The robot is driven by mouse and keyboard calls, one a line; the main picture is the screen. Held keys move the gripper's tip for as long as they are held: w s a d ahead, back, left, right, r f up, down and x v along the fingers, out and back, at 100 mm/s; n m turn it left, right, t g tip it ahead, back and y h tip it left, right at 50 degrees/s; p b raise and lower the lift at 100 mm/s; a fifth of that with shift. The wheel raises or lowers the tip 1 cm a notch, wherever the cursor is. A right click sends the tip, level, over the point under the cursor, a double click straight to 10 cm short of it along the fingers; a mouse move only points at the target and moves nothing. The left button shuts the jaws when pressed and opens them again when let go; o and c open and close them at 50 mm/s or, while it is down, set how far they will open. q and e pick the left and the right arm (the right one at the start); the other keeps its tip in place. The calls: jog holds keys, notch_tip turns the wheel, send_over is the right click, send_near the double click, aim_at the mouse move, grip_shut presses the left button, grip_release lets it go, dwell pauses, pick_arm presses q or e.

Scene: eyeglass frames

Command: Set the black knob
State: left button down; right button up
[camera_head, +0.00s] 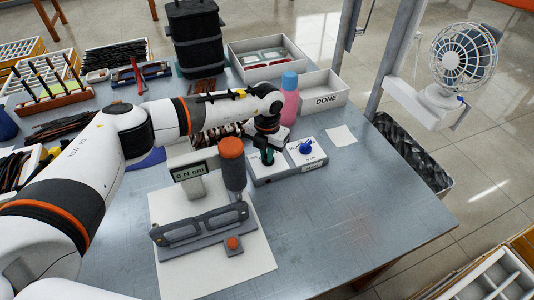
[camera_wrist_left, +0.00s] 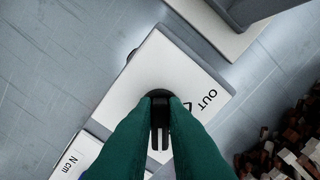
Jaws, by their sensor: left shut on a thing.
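The black knob (camera_wrist_left: 160,112) sits on a white-topped control box marked "OUT" (camera_wrist_left: 205,78) in the left wrist view. My left gripper (camera_wrist_left: 160,100) is over the box with its green fingers shut on the knob, one on each side. In the head view my left gripper (camera_head: 267,155) points down onto the same box, and it mostly hides the knob. A blue knob (camera_head: 306,147) stands on the neighbouring white-topped box (camera_head: 314,158) to the right. My right gripper is not in view.
A torque tester with a "0 N cm" display (camera_head: 190,171) and an orange-topped post (camera_head: 230,148) stands left of the boxes. A pink bottle (camera_head: 290,103) and a "DONE" bin (camera_head: 325,98) are behind. The table's right front is clear.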

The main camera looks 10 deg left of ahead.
pick_arm(q)
jog(key=shift+r, duration=0.1)
jog(key=c, duration=1.5)
grip_release()
jog(key=shift+o, duration=0.2)
notch_tip(320, 180, up, 12)
jog(key=b, duration=0.2)
